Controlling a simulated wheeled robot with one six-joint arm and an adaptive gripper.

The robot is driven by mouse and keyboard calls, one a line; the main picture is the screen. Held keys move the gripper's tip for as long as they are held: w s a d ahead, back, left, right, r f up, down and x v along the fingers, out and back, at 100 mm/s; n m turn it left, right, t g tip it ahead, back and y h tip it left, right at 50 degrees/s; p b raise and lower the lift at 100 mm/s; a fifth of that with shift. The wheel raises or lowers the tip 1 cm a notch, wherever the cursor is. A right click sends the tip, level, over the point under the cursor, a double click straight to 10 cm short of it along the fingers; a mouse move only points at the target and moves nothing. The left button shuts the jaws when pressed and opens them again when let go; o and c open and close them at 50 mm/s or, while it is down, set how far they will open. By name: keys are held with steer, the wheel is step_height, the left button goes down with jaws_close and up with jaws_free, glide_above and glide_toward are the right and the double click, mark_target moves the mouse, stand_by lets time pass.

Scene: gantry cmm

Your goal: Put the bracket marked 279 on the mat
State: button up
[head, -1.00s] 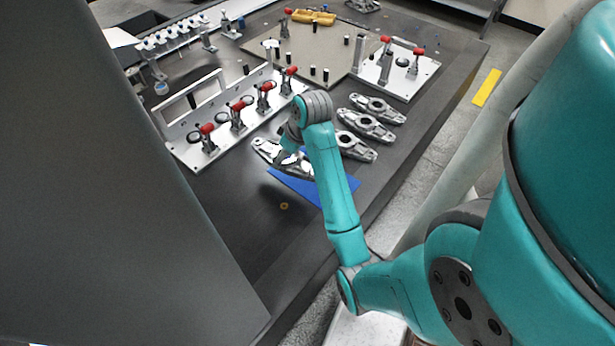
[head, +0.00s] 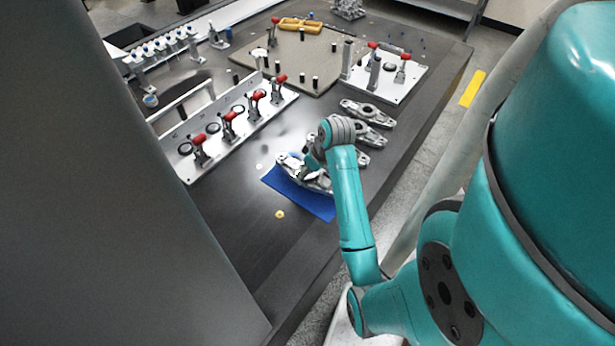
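A silver bracket (head: 290,166) is at my gripper (head: 308,176), over the blue mat (head: 318,205). My wrist and the bracket hide most of the fingers, so I cannot see them clearly, but the bracket has travelled with the gripper. I cannot tell whether it touches the mat. No number is readable on it. More silver brackets lie in a row to the right, partly behind my arm; the farthest bracket (head: 367,113) shows best.
A white fixture plate with red-handled clamps (head: 229,127) stands left of the mat. Another clamp plate (head: 392,85) and a beige board with black pegs (head: 300,62) are farther back. The dark table's near left is clear.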

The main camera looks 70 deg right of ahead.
mark_target(308, 177)
steer(key=shift+f, duration=1.65)
steer(key=shift+f, duration=0.15)
steer(key=o, duration=1.6)
steer(key=shift+o, duration=0.2)
steer(key=shift+v, duration=3.9)
